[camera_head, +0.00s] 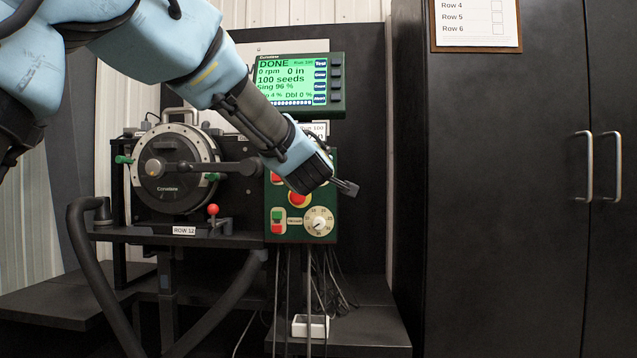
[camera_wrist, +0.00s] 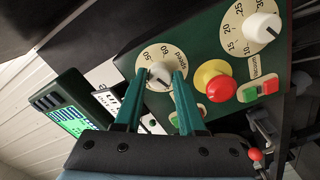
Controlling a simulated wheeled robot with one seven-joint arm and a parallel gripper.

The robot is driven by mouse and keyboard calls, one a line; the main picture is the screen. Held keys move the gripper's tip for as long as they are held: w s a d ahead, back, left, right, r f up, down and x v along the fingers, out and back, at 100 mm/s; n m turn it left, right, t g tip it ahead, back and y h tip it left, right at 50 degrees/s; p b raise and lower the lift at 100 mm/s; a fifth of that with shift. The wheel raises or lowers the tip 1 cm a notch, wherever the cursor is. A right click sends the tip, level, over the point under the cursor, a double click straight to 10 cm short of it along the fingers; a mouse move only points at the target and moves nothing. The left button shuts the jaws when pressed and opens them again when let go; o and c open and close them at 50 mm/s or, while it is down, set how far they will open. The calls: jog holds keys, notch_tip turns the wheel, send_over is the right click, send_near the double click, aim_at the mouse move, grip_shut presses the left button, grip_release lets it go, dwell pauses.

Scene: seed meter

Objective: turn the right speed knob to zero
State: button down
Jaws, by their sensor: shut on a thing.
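The speed knob (camera_wrist: 159,76) is a light grey knob on a cream dial (camera_wrist: 146,57) marked "Speed", in the middle of the wrist view. My gripper (camera_wrist: 160,74) is shut on it, one teal finger on each side. I cannot tell the pointer's exact setting. In the head view, my gripper (camera_head: 346,187) is at the right side of the green control panel (camera_head: 272,190), and my wrist hides the speed knob there. The display (camera_head: 288,82) reads DONE, 0 rpm, 100 seeds.
Below on the panel is the vacuum dial with a white knob (camera_head: 319,224), also in the wrist view (camera_wrist: 262,28). Beside my fingers are a red stop button (camera_wrist: 214,81) and green-red switches (camera_wrist: 258,90). A round seed meter (camera_head: 175,180) stands left; a dark cabinet (camera_head: 500,190) stands right.

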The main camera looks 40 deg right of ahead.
jog(key=shift+n+b, duration=0.8)
jog(key=shift+n, duration=0.4)
jog(key=c, duration=0.5)
grip_release()
jog(key=v, duration=1)
jog(key=shift+s+a, duration=0.25)
jog(key=shift+s, duration=0.05)
